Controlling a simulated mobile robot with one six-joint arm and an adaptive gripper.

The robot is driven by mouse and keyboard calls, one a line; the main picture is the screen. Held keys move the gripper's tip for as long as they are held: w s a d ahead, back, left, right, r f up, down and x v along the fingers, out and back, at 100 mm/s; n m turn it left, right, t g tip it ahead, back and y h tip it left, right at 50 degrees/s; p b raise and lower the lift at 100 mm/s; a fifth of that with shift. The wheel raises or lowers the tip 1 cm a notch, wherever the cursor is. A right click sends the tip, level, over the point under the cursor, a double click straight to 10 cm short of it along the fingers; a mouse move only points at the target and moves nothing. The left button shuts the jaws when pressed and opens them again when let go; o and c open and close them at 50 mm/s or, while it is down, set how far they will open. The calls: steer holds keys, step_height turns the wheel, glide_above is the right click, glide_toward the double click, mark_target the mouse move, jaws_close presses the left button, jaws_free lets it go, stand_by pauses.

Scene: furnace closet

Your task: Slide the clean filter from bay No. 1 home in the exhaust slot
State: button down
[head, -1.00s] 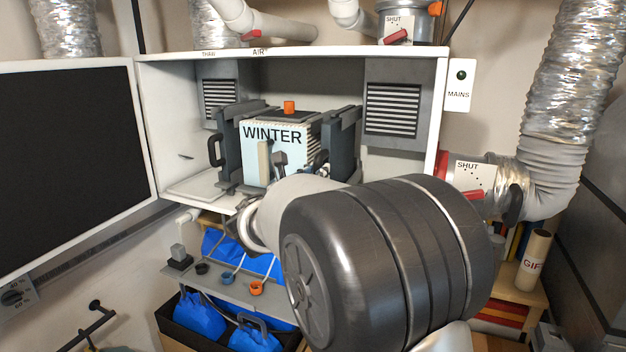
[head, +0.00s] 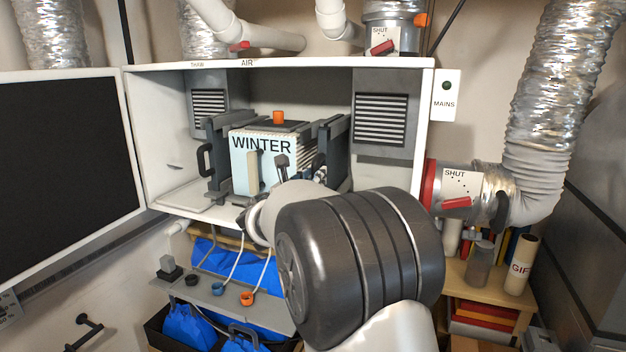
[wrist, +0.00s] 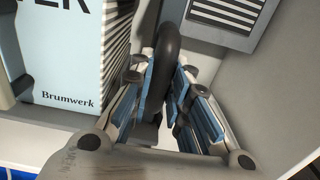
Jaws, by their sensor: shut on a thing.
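My gripper (wrist: 166,90) is shut on a black loop handle (wrist: 168,48), its blue pads on either side of it. In the head view my arm mostly hides the gripper, low at the right front of the block marked WINTER (head: 262,165). A dark grey upright frame (head: 333,150) stands right of this block, close behind the gripper. A similar dark frame (head: 216,150) with its own black handle (head: 204,160) stands left of it. The body of the filter behind the held handle is hidden, so I cannot tell how deep it sits. No bay number is readable.
The white cabinet (head: 150,135) is open, its black-faced door (head: 65,160) swung left. Louvred grey boxes (head: 380,118) flank the block. A grey shelf (head: 222,297) with small cups hangs below, above blue bags (head: 190,325). A duct with a red lever (head: 457,203) stands right.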

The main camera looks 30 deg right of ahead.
steer(key=c, duration=1.4)
jaws_free()
steer(key=shift+c, duration=0.2)
steer(key=b+v, duration=0.2)
steer(key=v, duration=0.6)
